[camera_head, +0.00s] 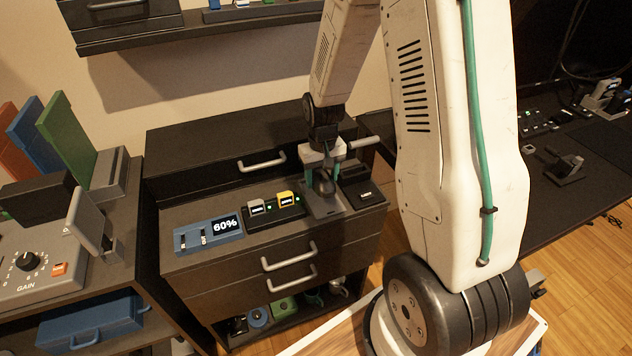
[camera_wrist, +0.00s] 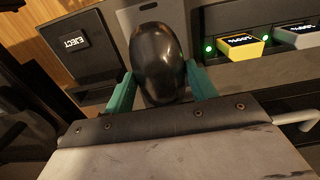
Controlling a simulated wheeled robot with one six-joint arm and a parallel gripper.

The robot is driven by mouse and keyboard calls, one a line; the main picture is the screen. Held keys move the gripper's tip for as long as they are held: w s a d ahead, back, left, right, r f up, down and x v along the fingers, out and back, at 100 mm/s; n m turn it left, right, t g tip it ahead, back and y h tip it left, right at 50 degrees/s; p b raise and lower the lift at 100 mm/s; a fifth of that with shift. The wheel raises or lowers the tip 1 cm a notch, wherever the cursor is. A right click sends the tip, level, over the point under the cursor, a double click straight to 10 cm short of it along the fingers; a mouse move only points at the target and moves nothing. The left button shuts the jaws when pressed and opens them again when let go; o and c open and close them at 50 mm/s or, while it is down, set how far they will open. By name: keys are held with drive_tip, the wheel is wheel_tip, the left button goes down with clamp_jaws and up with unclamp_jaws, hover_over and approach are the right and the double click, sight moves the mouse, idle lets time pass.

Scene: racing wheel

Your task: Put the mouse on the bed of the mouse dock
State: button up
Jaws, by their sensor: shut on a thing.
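The mouse (camera_head: 324,184) is dark, smooth and rounded. My gripper (camera_wrist: 161,76) is shut on it, with a teal finger on each side, and the mouse also shows large in the wrist view (camera_wrist: 158,58). In the head view my gripper (camera_head: 321,181) points down over the grey plate of the mouse dock (camera_head: 328,211), on the right of the cabinet top. The same grey bed (camera_wrist: 133,15) shows behind the mouse in the wrist view. The mouse and fingers hide part of the bed. I cannot tell whether the mouse touches it.
A black block labelled EJECT (camera_wrist: 74,42) stands beside the grey plate. On its other side a black charger (camera_head: 262,215) holds a grey and a yellow module with green lights. A blue unit reading 60% (camera_head: 208,233) lies farther left. Drawer handles (camera_head: 288,256) project from the cabinet front.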

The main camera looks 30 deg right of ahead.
drive_tip(key=shift+f, duration=1.8)
drive_tip(key=shift+f, duration=0.15)
drive_tip(key=o, duration=1.1)
wheel_tip(320, 180, up, 12)
drive_tip(key=shift+r, duration=0.15)
wheel_tip(320, 180, up, 9)
hover_over(321, 185)
drive_tip(key=s+a, duration=0.2)
drive_tip(key=s, duration=0.1)
drive_tip(key=s+a+r+n, duration=0.1)
drive_tip(key=s+a+r, duration=0.2)
drive_tip(key=s+r, duration=0.25)
drive_tip(key=s+a+r, duration=0.1)
drive_tip(key=s+r, duration=0.1)
drive_tip(key=s, duration=0.5)
drive_tip(key=s+a+r+n+t, duration=0.1)
drive_tip(key=s+a+r, duration=0.1)
drive_tip(key=s, duration=0.4)
drive_tip(key=shift+s+a+r, duration=0.2)
drive_tip(key=shift+s+a, duration=0.05)
drive_tip(key=shift+s, duration=0.15)
